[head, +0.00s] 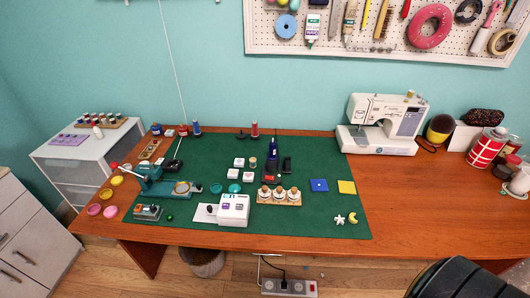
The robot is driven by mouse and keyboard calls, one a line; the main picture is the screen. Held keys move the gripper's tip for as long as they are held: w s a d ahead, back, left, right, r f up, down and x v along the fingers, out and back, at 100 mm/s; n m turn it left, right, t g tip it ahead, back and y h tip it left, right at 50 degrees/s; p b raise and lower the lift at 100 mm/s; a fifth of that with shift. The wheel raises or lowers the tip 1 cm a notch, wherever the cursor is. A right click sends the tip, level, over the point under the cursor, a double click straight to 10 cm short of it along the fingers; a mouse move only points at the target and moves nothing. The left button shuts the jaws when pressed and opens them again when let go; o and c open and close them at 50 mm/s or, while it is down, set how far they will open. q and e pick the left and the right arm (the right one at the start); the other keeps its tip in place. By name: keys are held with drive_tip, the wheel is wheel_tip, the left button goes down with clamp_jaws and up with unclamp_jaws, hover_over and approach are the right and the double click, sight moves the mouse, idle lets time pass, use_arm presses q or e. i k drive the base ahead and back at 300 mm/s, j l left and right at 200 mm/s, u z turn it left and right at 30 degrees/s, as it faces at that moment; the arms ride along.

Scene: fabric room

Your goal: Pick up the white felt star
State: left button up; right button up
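The white felt star (339,219) lies flat near the front right corner of the green cutting mat (300,226) on the wooden table. It is small in the head view. A yellow crescent moon (353,217) lies close to its right. Neither of my grippers shows in the head view.
A blue square (319,186) and a yellow square (346,187) lie behind the star. A bottle tray (279,203) and white box (234,209) stand left. A sewing machine (383,123) stands behind. A black rounded object (465,280) is front right.

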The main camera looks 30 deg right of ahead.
sight(340, 220)
drive_tip(key=z, duration=0.4)
drive_tip(key=l+z, duration=0.1)
drive_tip(key=z, duration=0.3)
drive_tip(key=l+z, duration=0.1)
drive_tip(key=z, duration=0.65)
